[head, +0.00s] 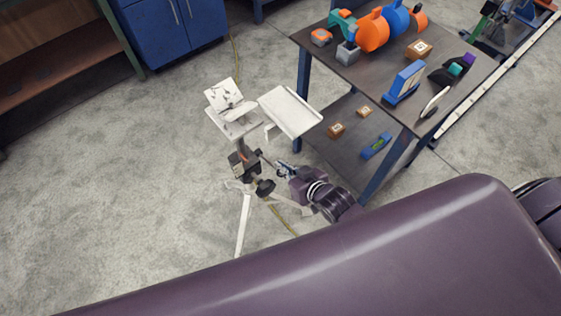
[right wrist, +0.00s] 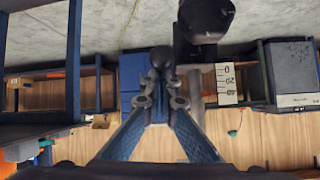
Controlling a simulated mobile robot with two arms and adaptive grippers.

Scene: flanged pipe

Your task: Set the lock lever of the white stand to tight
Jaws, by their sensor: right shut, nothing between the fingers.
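The white stand (head: 246,208) stands upright on tripod legs, left of the work table, with two white plates at its top. A dark clamp collar (head: 242,162) sits on its post, with a black knob (head: 265,187) below it. My right gripper (head: 283,170) is beside the collar, to its right. In the right wrist view its fingers (right wrist: 160,88) are shut and empty. A small dark ball end (right wrist: 161,57), possibly the lock lever's, appears just past the fingertips; I cannot tell whether they touch. A large black knob (right wrist: 205,20) is above. The lever's setting cannot be read. My left gripper is out of view.
The work table (head: 345,72) is close on the right, with orange and blue flanged pipe parts (head: 378,28) on top and small blocks on its lower shelf (head: 345,155). A blue cabinet (head: 172,35) stands at the back left. The floor left of the stand is clear.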

